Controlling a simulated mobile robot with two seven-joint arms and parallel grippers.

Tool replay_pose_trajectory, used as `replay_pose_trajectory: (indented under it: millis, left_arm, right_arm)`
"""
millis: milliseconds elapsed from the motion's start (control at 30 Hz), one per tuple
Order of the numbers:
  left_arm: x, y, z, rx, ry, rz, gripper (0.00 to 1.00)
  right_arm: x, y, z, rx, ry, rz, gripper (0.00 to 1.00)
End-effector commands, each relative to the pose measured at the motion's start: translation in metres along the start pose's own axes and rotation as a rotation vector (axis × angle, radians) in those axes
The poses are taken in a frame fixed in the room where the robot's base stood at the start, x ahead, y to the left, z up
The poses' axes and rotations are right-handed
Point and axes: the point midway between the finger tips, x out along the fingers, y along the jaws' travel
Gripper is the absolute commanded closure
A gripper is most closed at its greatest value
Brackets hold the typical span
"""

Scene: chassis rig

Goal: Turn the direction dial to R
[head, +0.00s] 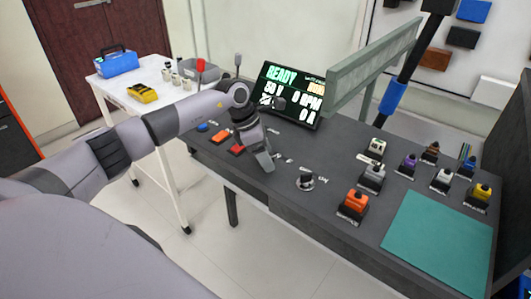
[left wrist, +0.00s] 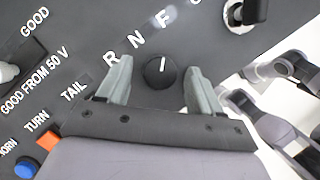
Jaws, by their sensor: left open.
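The direction dial (left wrist: 160,71) is a round black knob with a short white mark. My left gripper (left wrist: 161,86) is open, with one grey finger on each side of the dial. Gaps show between the fingers and the knob. In the head view my left gripper (head: 264,162) points down at the console and hides the dial. My right gripper does not show.
A black-handled switch (left wrist: 240,15) is close beyond the dial; it also shows in the head view (head: 306,182). Orange (left wrist: 49,138) and blue (left wrist: 27,167) buttons lie to the left. A lit READY screen (head: 290,94) stands behind. Connectors and a green mat (head: 440,240) lie on the right.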

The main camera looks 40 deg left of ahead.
Motion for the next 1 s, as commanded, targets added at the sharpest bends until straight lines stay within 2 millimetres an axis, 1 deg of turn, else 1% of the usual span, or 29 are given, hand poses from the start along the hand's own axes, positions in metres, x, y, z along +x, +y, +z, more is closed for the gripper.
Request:
replay_pose_trajectory:
  millis: [200, 233, 267, 300, 400, 767, 1000]
  left_arm:
    - [0.0012, -0.0003, 0.0001, 0.001, 0.000, 0.000, 0.34]
    - [0.0012, -0.0003, 0.0001, 0.000, 0.000, 0.000, 0.38]
    - [0.0011, -0.0003, 0.0001, 0.001, 0.000, 0.000, 0.47]
    - [0.0011, -0.0003, 0.0002, 0.001, 0.000, 0.000, 0.60]
    - [0.0010, -0.0003, 0.0003, 0.001, 0.000, 0.000, 0.90]
    - [-0.0001, -0.0008, 0.0005, -0.037, 0.000, 0.016, 0.90]
    - [-0.0012, -0.0020, 0.0015, -0.168, -0.001, 0.070, 0.90]
  right_arm:
    - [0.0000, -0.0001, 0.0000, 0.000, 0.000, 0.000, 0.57]
    - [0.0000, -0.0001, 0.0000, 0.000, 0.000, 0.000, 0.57]
    - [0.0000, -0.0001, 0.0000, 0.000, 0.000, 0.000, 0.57]
    - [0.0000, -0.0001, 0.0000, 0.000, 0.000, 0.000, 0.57]
    - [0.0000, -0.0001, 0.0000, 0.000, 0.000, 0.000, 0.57]
    - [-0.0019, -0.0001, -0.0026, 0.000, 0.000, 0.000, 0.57]
    - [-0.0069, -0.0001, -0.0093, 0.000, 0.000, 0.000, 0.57]
